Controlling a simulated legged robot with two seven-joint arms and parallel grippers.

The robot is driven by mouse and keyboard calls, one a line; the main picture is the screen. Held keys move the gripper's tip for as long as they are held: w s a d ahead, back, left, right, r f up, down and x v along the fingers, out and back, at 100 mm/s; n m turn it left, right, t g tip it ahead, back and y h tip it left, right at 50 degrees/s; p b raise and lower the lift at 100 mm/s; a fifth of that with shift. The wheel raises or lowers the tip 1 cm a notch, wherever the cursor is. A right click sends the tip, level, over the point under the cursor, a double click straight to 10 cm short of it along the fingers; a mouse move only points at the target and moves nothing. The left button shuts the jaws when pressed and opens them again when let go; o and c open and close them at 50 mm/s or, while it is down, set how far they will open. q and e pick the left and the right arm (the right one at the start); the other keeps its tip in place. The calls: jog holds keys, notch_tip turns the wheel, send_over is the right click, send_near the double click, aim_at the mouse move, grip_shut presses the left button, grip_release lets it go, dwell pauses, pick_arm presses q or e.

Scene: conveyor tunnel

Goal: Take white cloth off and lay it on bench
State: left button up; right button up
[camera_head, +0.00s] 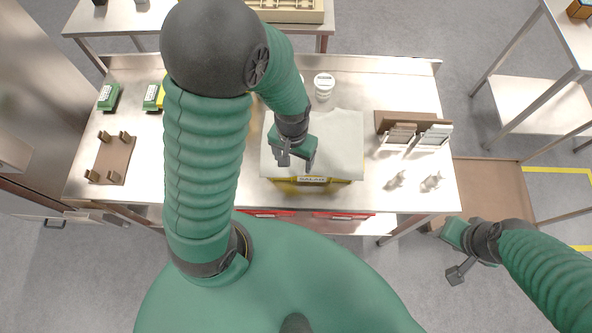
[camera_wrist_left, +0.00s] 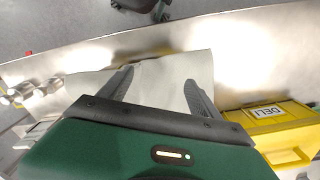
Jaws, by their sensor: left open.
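The white cloth (camera_head: 340,143) lies draped over the top of a yellow bin (camera_head: 318,187) on the steel bench (camera_head: 400,196). The bin's front label seems to read SALAD. My left gripper (camera_head: 297,160) is over the cloth's left front part. In the left wrist view its two fingers (camera_wrist_left: 158,80) are spread apart, with the cloth (camera_wrist_left: 155,68) showing between and beyond them. I cannot tell whether the fingertips touch the cloth. My right gripper (camera_head: 457,270) hangs off the bench's right front corner, apart from the cloth; its jaw gap is unclear.
A second yellow bin (camera_wrist_left: 270,124) labelled DELI stands beside the cloth. A brown holder (camera_head: 110,158) and green boxes (camera_head: 109,97) are left. Bare steel shows between them.

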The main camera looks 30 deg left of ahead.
aim_at(297, 170)
pick_arm(q)
jog(key=f, duration=0.1)
jog(key=f+b, duration=0.1)
jog(key=f, duration=0.1)
jog(key=shift+w+a+f, duration=0.15)
jog(key=shift+w+f, duration=0.1)
jog(key=shift+w, duration=0.15)
jog(key=shift+d+f, duration=0.15)
jog(key=shift+d, duration=0.15)
jog(key=shift+s+d, duration=0.1)
jog(key=shift+d, duration=0.4)
jog(key=shift+a+f, duration=0.1)
jog(key=shift+a, duration=0.2)
jog(key=shift+c, duration=0.4)
jog(key=shift+s+a, duration=0.1)
jog(key=shift+a, duration=0.1)
jog(key=shift+c, duration=1.2)
jog(key=shift+d, duration=0.65)
jog(key=c, duration=0.6)
jog(key=shift+a, duration=0.4)
jog(key=c, duration=0.6)
grip_shut()
pick_arm(e)
jog(key=x, duration=0.3)
jog(key=shift+s+d, duration=0.1)
pick_arm(q)
jog(key=shift+d, duration=0.2)
pick_arm(e)
jog(key=shift+d, duration=0.15)
